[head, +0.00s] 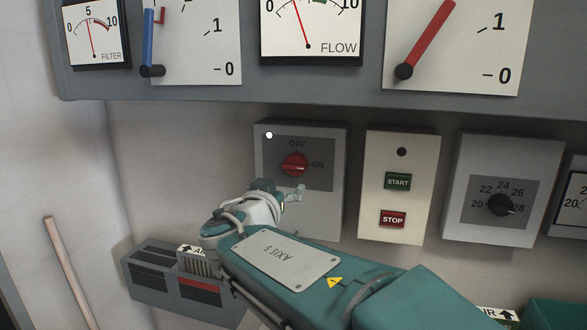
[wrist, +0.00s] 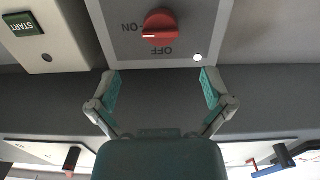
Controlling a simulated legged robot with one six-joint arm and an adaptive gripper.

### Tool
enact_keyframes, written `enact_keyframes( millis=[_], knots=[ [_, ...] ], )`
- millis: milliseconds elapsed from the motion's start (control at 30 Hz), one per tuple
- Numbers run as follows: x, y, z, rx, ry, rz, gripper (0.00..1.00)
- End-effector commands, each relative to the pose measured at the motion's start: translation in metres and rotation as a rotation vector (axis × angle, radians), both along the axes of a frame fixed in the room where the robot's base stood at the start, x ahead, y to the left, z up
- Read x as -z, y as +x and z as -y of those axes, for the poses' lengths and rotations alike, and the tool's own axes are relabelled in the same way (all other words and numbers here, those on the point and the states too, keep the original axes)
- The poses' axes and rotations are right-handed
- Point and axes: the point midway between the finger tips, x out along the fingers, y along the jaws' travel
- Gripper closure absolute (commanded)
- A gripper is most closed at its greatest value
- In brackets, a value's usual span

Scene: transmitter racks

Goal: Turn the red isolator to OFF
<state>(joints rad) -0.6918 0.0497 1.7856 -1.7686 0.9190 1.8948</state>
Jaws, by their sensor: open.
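The red isolator knob (head: 295,164) is on a grey wall box (head: 333,215), on a dark plate marked OFF above and ON to the right. In the wrist view the picture is upside down. There the red knob (wrist: 160,27) has a white mark towards ON at the left. My gripper (head: 291,194) is just below the knob in the head view, partly hidden by its own wrist. In the wrist view my gripper (wrist: 160,82) has its two fingers spread wide, with nothing between them. The knob lies beyond the fingertips, apart from them.
A white lamp (head: 269,135) shows on the isolator box. To the right are a START/STOP box (head: 402,152) and a box with a black rotary knob (head: 501,205). Above runs a grey meter panel (head: 190,91). A vented grey unit (head: 152,279) is low at left.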

Motion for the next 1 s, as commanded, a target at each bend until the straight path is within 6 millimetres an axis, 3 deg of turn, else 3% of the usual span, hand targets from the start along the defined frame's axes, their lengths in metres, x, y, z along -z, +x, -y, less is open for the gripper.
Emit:
enact_keyframes(
  millis=[167, 633, 800, 1000],
  knots=[
    [-0.002, 0.012, 0.000, -0.006, 0.005, 0.011, 0.00],
    [-0.001, 0.091, 0.015, -0.004, 0.004, 0.009, 0.00],
    [-0.001, 0.105, 0.018, -0.005, 0.004, 0.008, 0.00],
    [-0.001, 0.106, 0.018, -0.006, 0.004, 0.009, 0.00]
  ],
)
